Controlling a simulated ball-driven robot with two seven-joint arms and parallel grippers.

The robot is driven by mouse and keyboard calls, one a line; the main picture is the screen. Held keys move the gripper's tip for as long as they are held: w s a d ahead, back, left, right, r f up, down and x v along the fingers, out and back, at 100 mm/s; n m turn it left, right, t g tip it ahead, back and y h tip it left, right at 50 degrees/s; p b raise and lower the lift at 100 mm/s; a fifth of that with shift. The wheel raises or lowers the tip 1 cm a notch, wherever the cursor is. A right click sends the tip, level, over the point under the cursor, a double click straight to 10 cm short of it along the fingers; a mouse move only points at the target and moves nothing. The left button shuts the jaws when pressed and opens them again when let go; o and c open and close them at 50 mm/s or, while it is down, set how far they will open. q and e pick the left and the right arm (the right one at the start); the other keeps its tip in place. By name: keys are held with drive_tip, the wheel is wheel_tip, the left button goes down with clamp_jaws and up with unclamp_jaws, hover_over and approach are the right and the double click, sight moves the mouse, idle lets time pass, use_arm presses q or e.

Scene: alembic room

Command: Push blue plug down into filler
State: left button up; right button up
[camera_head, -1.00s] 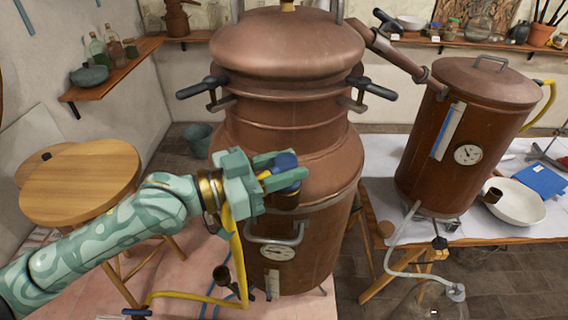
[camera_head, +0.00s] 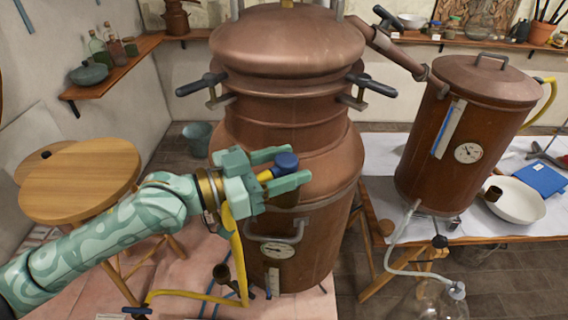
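The blue plug (camera_head: 286,162) is at the fingertips of my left gripper (camera_head: 289,168), in front of the copper still. My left gripper reaches in from the left with its two green fingers apart, one behind and one in front of the plug. I cannot tell whether they grip it. A yellow part (camera_head: 265,175) shows between the fingers. A short copper-brown stub, likely the filler (camera_head: 286,200), shows just below the front finger. Its mouth is hidden by that finger, so how deep the plug sits cannot be seen. My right gripper is not in view.
The large copper still (camera_head: 290,110) stands close behind my gripper, with a metal handle (camera_head: 275,235) below it. A round wooden table (camera_head: 80,180) is at left. A copper vessel (camera_head: 465,130) stands on the table at right. A yellow hose (camera_head: 195,297) runs low.

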use_arm(q)
drive_tip(key=shift+a, duration=0.1)
idle(0.4)
drive_tip(key=b+v, duration=1.6)
drive_tip(key=b, duration=0.2)
drive_tip(key=shift+b, duration=0.35)
drive_tip(key=shift+s, duration=0.1)
